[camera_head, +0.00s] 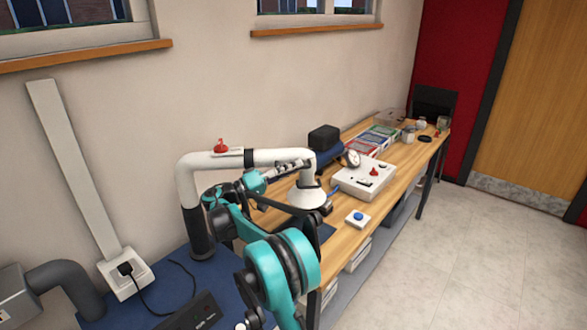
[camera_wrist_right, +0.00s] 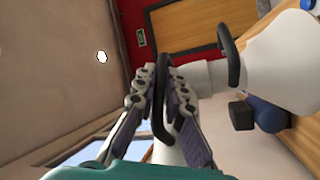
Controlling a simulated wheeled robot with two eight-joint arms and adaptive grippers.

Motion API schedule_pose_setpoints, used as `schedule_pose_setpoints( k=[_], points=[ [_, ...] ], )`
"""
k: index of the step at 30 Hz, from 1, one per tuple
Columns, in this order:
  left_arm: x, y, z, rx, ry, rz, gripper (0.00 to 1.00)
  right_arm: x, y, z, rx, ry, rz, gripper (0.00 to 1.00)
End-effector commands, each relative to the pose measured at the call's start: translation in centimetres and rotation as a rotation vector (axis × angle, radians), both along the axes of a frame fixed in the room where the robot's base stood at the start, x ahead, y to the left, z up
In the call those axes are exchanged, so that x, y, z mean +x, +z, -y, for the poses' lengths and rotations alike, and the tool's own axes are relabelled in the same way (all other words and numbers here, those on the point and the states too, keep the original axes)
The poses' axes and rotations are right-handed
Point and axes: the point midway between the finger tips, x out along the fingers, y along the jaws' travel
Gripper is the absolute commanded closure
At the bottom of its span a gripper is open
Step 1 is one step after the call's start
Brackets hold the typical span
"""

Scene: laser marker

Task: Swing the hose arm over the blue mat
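The hose arm (camera_head: 221,160) is a white pipe rising from a dark grey sleeve, running right and bending down to a white cone hood (camera_head: 307,195). The hood hangs over the near end of the wooden table, and it fills the upper right of the right wrist view (camera_wrist_right: 275,65). My right gripper (camera_head: 300,165) is at the pipe beside the hood. In the wrist view its fingers (camera_wrist_right: 172,82) close on either side of a black handle (camera_wrist_right: 162,130).
A white box with a red knob (camera_head: 372,174) and a blue button box (camera_head: 357,218) stand on the wooden table. A blue surface (camera_head: 228,268) holds a black device (camera_head: 196,312) at lower left. The floor at right is clear.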

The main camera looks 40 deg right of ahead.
Motion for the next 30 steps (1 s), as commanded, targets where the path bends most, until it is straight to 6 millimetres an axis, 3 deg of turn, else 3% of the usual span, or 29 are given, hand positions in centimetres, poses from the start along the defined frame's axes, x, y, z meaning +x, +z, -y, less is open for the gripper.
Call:
schedule_pose_setpoints(
  k=[2, 14, 30],
  points=[
    [0.0, 0.0, 0.0, 0.000, 0.000, 0.000, 0.60, 0.0, 0.0, 0.0, 0.000, 0.001, 0.000, 0.69],
    [0.0, 0.0, 0.0, 0.000, 0.000, 0.000, 0.60, 0.2, -0.2, -0.7, 0.000, 0.002, -0.001, 0.69],
    [0.0, 0.0, 0.0, 0.000, 0.000, 0.000, 0.60, 2.4, -2.3, -10.4, 0.000, 0.004, -0.001, 0.69]
  ],
)
